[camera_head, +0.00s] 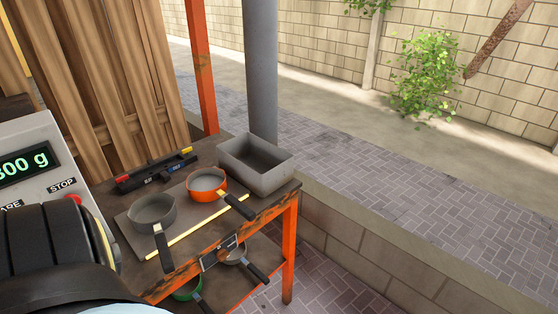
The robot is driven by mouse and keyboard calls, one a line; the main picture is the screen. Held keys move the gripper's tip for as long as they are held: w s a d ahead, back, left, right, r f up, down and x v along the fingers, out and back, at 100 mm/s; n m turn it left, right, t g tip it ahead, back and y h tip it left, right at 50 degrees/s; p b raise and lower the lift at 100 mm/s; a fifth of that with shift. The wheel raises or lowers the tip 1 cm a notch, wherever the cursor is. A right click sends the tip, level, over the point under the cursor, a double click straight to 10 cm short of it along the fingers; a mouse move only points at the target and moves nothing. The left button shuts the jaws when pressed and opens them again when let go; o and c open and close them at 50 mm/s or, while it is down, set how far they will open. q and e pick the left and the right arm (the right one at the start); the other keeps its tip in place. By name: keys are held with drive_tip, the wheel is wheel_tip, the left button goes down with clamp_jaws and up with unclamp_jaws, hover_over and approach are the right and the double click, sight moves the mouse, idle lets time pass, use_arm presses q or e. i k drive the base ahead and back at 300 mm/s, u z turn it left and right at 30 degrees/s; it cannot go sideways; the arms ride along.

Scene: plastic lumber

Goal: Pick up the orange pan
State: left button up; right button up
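The orange pan (207,185) stands upright on the table (289,188), with a grey inside and a dark handle (240,206) pointing to the lower right, toward the table's front edge. A yellow strip lies close to the pan and its handle. Neither gripper shows in the head view. A large dark rounded form fills the lower left corner; I cannot tell what it is.
A grey pan (153,211) stands left of the orange pan, and a grey metal bin (257,165) stands right behind it. A black level-like tool (156,170) lies behind. More pans, one green (187,289), sit on a lower shelf. A scale (35,165) is at left.

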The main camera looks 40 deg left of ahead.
sight(207, 184)
drive_tip(key=z, duration=0.2)
drive_tip(key=i, duration=1.35)
drive_tip(key=u, duration=2.2)
